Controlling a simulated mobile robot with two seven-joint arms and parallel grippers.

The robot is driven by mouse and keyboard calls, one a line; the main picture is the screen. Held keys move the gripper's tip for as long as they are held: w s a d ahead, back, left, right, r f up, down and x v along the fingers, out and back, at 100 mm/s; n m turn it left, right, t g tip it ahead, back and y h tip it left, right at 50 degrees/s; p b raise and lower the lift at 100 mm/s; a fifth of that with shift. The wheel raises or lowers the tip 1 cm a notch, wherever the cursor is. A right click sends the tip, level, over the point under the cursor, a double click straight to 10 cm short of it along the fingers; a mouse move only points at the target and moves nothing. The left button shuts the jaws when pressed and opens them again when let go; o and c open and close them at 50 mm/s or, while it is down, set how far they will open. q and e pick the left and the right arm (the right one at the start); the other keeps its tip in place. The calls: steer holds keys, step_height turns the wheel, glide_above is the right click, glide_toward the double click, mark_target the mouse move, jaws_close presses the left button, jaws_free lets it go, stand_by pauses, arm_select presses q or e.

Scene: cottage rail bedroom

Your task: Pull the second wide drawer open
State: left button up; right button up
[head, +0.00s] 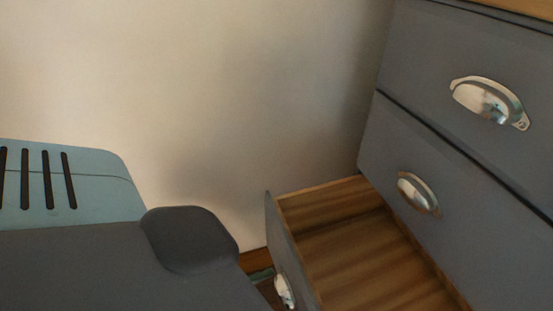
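A grey chest of drawers fills the right side of the head view. Its uppermost visible drawer (440,70) is shut and has a silver cup handle (487,98). The drawer below it (395,150) is also shut, with a similar silver cup handle (417,192). A lower drawer (345,235) stands open, pulled out to the left, and its brown wooden inside looks empty where it shows. Its silver handle (284,289) is on its front, near the bottom edge. I cannot tell which drawer counts as the second wide one. Neither gripper is in view.
A plain pale wall (220,90) stands behind and left of the chest. A wooden strip (254,260) runs along the foot of the wall. A light wooden top edge (525,8) shows at the upper right. The open drawer juts into the space before the chest.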

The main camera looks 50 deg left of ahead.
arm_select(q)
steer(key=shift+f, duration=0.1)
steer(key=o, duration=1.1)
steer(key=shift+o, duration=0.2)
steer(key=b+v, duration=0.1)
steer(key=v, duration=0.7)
